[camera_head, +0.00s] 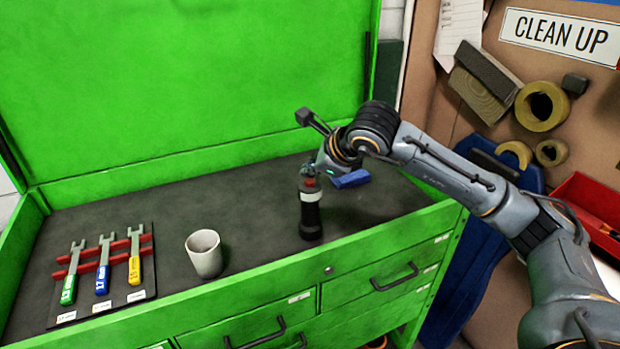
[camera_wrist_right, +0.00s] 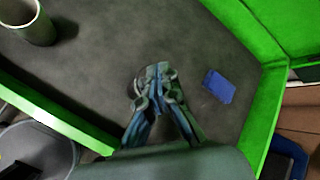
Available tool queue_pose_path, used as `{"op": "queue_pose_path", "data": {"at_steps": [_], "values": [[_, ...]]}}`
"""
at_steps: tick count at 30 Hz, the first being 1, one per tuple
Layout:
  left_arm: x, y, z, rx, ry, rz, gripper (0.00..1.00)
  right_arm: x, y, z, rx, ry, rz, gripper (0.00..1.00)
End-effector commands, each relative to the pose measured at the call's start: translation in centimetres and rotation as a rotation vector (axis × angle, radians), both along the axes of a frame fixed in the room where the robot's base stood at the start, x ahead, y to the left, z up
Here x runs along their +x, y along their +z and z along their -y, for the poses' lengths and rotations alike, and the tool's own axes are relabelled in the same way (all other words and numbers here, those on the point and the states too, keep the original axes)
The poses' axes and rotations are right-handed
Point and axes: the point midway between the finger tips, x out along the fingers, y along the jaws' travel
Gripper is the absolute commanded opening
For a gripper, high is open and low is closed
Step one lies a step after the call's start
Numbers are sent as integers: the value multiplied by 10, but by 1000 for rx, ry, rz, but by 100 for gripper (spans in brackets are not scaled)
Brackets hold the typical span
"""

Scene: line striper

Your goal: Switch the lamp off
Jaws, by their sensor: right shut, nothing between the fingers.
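The lamp (camera_head: 311,212) is a black upright cylinder with a pale band and a red top. It stands on the dark top of the green tool chest. My right gripper (camera_head: 310,172) is shut and empty, pointing down right over the lamp's red top. I cannot tell whether the fingertips touch it. In the right wrist view the shut fingers (camera_wrist_right: 156,80) cover nearly all of the lamp. No light from the lamp is visible. My left gripper is not in view.
A white cup (camera_head: 205,255) stands left of the lamp; a blue block (camera_head: 350,179) lies behind it to the right. Several wrenches lie on a rack (camera_head: 110,275) at the left. The green chest lid (camera_head: 180,80) rises behind. The mat around the lamp is mostly clear.

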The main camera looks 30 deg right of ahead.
Motion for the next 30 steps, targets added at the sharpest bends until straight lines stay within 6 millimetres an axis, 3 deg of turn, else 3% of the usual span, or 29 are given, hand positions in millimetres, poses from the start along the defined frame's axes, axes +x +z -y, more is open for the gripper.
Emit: {"op": "queue_pose_path", "data": {"at_steps": [16, 30], "values": [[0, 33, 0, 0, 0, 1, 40, 0, 56, 0, 0, 1, 2, 0], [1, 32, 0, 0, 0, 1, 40, 0, 57, 0, 1, 1, 1, 0]]}}
